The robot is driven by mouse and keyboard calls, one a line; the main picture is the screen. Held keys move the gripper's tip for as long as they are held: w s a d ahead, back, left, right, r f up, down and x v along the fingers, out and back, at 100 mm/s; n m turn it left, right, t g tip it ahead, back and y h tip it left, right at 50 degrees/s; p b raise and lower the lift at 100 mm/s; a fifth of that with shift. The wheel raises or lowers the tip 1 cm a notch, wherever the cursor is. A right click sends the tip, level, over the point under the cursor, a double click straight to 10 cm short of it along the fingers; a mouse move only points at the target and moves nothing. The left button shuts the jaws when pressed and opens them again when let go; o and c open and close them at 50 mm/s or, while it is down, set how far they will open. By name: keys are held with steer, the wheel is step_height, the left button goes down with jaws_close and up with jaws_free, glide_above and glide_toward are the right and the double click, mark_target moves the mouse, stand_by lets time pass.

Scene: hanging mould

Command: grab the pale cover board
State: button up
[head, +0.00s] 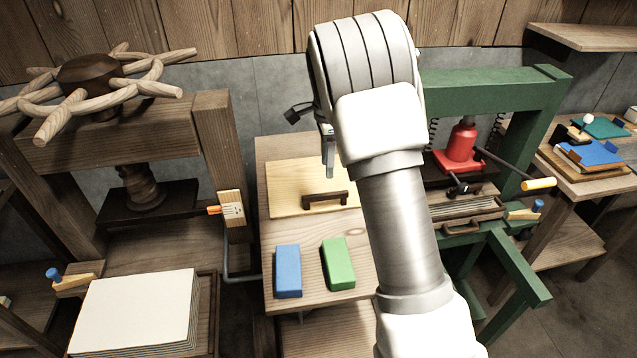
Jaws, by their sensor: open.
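The pale cover board (290,187) is a flat light-wood panel with a dark brown bar handle (326,199) on it. It lies on the middle wooden table, and its right part is hidden behind my arm. My gripper (329,158) points down over the far part of the board, beyond the handle in the picture. It is open, and nothing shows between its fingers. My wrist and arm hide much of it. Its height above the board is hard to judge.
A blue block (288,271) and a green block (338,264) lie at the table's near side. A wooden screw press (120,150) stands left, with a pale sheet stack (135,310) before it. A green press frame (490,95) with a red jack (463,148) stands right.

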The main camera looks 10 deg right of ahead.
mark_target(326, 194)
step_height(326, 194, down, 6)
steer(key=shift+f, duration=0.1)
steer(key=shift+s+a+f+p, duration=0.15)
steer(key=shift+f+p, duration=0.3)
steer(key=shift+f, duration=2.15)
jaws_close()
steer(key=shift+r, duration=0.1)
